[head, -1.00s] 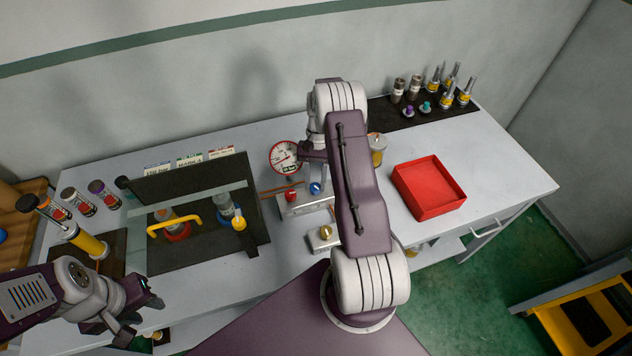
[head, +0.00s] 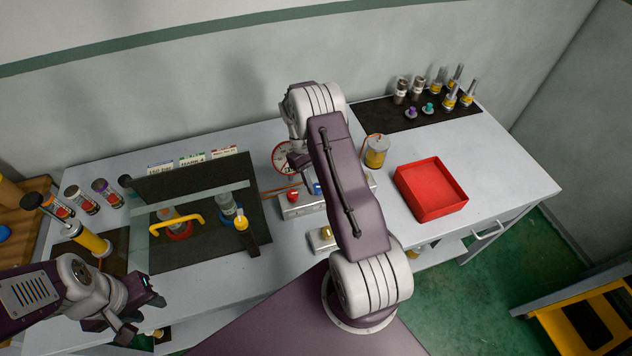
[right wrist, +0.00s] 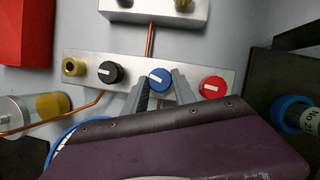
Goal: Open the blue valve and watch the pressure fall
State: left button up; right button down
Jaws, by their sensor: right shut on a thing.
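The blue valve knob (right wrist: 159,79) sits on a metal manifold block (right wrist: 226,102) between a black knob (right wrist: 110,72) and a red knob (right wrist: 213,87). My right gripper (right wrist: 158,88) is shut on the blue knob, one finger on each side. Its white mark lies nearly crosswise in the right wrist view. My left gripper (head: 143,316) is open and empty at the front left.
A smaller block with a brass knob (head: 323,238) is in front. Bare table lies around the tray.

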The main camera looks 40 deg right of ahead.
jog(key=shift+w+r+n, duration=0.1)
jog(key=shift+n, duration=0.3)
jog(key=c, duration=1)
grip_release()
jog(key=shift+b+v, duration=0.9)
jog(key=shift+v, duration=3.6)
jog(key=shift+a, duration=0.15)
